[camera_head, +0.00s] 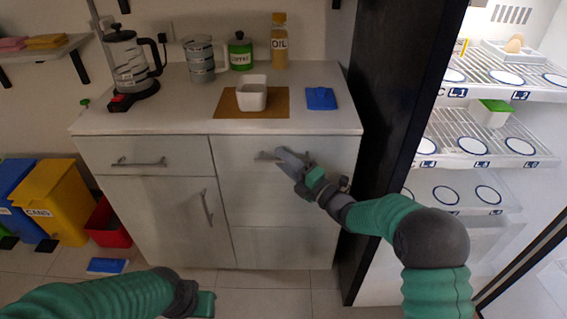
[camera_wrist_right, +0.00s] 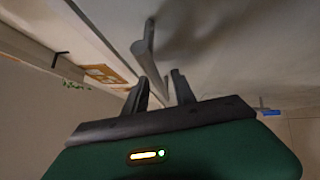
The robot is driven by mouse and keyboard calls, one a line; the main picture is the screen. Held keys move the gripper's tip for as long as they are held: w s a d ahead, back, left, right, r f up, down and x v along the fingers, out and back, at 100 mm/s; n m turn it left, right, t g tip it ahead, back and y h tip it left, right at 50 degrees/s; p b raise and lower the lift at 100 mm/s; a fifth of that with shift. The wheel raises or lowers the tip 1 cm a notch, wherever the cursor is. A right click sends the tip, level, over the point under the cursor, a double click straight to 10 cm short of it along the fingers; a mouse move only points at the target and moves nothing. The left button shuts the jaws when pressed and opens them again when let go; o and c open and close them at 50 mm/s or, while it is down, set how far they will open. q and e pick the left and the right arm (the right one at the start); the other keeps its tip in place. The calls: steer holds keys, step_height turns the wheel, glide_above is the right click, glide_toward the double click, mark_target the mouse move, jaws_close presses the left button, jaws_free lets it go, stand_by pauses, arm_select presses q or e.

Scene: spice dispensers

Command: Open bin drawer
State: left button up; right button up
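A white cabinet has a drawer front at the upper right (camera_head: 285,192) with a horizontal bar handle (camera_head: 262,155). I cannot tell from any label which front is the bin drawer. My right gripper (camera_head: 286,160) is at the right part of this handle, partly covering it. In the right wrist view the handle bar (camera_wrist_right: 148,48) runs down between the two fingers of my right gripper (camera_wrist_right: 160,88). The fingers stand apart, one on each side of the bar; contact is unclear. My left gripper (camera_head: 203,303) is low in front of the cabinet, away from it, its fingers unclear.
An open fridge (camera_head: 470,170) stands right, behind a dark panel (camera_head: 400,110). Colored bins (camera_head: 55,200) stand left.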

steer(key=shift+w+a+f, duration=0.1)
steer(key=shift+a, duration=0.05)
steer(key=shift+c, duration=0.3)
jaws_close()
steer(key=shift+f, duration=0.2)
stand_by(0.9)
